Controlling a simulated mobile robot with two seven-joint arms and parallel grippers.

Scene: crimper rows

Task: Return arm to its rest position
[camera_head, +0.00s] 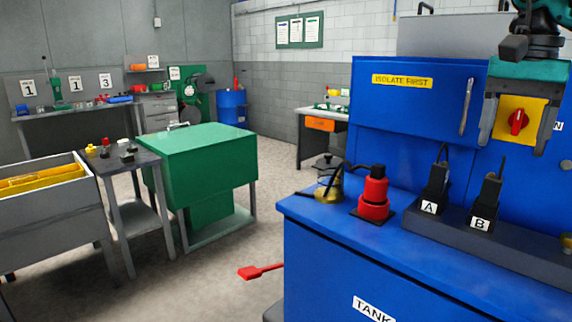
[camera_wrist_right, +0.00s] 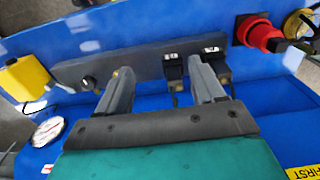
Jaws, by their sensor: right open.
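My right gripper (camera_head: 512,146) hangs at the upper right of the head view, its two grey fingers pointing down and spread apart. Nothing is held between them. Behind the gap a yellow plate with a red rotary switch (camera_head: 517,122) shows on the blue cabinet. In the right wrist view the gripper (camera_wrist_right: 160,68) is also open and empty, above the dark strip on the blue bench. My left gripper is not in view.
The blue bench (camera_head: 330,250) carries a red stacked part (camera_head: 373,194), a brass-coloured part (camera_head: 328,192) and black holders A (camera_head: 433,192) and B (camera_head: 485,202). A green cabinet (camera_head: 200,155), small side table (camera_head: 133,160) and grey bin (camera_head: 50,215) stand left. Floor between is mostly open.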

